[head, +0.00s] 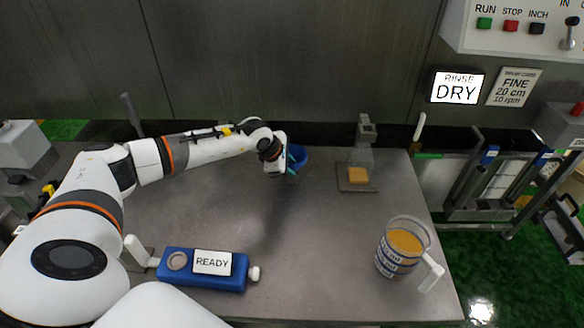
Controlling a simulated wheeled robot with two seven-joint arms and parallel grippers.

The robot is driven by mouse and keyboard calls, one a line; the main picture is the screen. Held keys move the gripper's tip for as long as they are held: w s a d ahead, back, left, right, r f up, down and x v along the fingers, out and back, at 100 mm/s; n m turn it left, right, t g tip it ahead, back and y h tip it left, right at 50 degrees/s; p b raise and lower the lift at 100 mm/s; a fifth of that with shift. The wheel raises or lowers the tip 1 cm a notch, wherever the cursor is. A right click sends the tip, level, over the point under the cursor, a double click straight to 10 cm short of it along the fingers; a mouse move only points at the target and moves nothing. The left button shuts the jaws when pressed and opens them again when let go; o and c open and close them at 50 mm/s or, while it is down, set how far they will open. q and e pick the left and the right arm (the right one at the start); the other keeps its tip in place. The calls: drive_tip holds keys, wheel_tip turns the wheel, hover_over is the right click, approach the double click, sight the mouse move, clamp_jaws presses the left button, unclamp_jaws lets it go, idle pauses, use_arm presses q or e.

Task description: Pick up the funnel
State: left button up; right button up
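A blue, round, open-topped thing that looks like the funnel (298,155) is at the back middle of the grey table. My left wrist covers its left part, and its lower end is hidden. My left gripper (290,174) is right at the funnel, at its near left side. The fingers are small and mostly hidden by the wrist, so I cannot tell whether they are open, shut or touching it. My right gripper is not in view.
A clear jug (406,244) with orange contents stands at the front right of the table (330,235). A blue device labelled READY (204,270) lies front left. The middle is clear.

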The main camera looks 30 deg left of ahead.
use_arm(q)
drive_tip(key=shift+w, duration=0.1)
drive_tip(key=shift+r, duration=0.1)
clamp_jaws()
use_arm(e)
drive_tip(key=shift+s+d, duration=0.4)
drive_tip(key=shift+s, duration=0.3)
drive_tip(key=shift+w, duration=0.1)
